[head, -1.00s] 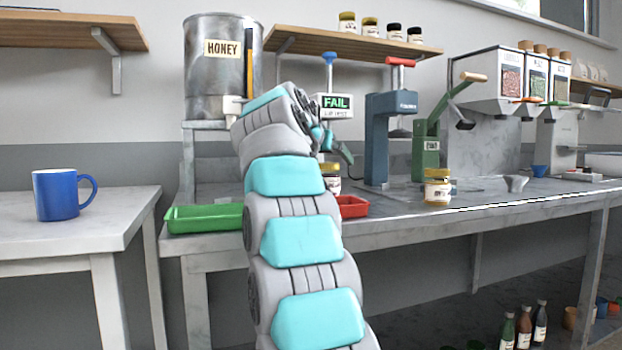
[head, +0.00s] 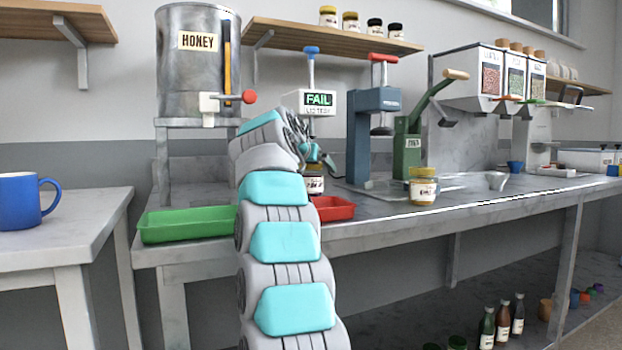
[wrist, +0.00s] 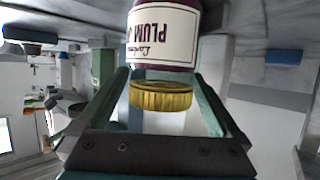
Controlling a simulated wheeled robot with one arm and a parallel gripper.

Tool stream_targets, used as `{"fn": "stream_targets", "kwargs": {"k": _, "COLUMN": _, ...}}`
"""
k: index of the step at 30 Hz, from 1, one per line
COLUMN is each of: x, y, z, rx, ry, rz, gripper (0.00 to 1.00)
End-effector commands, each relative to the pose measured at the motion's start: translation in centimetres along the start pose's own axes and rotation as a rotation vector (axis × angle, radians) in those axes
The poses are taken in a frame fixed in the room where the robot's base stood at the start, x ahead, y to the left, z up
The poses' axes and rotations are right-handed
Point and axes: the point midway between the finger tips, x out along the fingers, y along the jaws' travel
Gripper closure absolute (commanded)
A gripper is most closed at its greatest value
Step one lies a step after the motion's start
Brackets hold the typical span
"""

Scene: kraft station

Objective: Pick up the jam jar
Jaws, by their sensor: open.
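A jar (wrist: 165,32) with dark purple contents, a white label reading "PLUM J…" and a gold lid (wrist: 160,96) appears upside down in the wrist view. My gripper (wrist: 165,76) is open, with one finger on each side of the lid and visible gaps. In the head view the jar (head: 314,184) stands on the workbench under the lid-test stand, its upper part hidden by my gripper (head: 325,160). A second gold-lidded jar (head: 423,188) with a pale label stands to the right, near the bench's front edge.
A green tray (head: 188,225) and a red tray (head: 333,208) lie on either side of my arm. The lid-test stand (head: 319,100) shows FAIL. A blue press (head: 360,140) and a green lever machine (head: 407,150) stand to the right. A honey tank (head: 198,75) is behind.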

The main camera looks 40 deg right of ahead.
Motion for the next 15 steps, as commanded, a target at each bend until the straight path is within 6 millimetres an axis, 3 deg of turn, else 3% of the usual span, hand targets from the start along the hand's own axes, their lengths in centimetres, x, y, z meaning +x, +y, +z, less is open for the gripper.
{"fn": "stream_targets", "kwargs": {"k": 7, "x": 0.43, "y": -0.03, "z": 0.02, "rx": -0.001, "ry": 0.0, "rz": 0.0, "gripper": 0.0}}
{"fn": "stream_targets", "kwargs": {"k": 15, "x": 0.41, "y": -0.01, "z": 0.02, "rx": -0.001, "ry": 0.0, "rz": 0.0, "gripper": 0.29}}
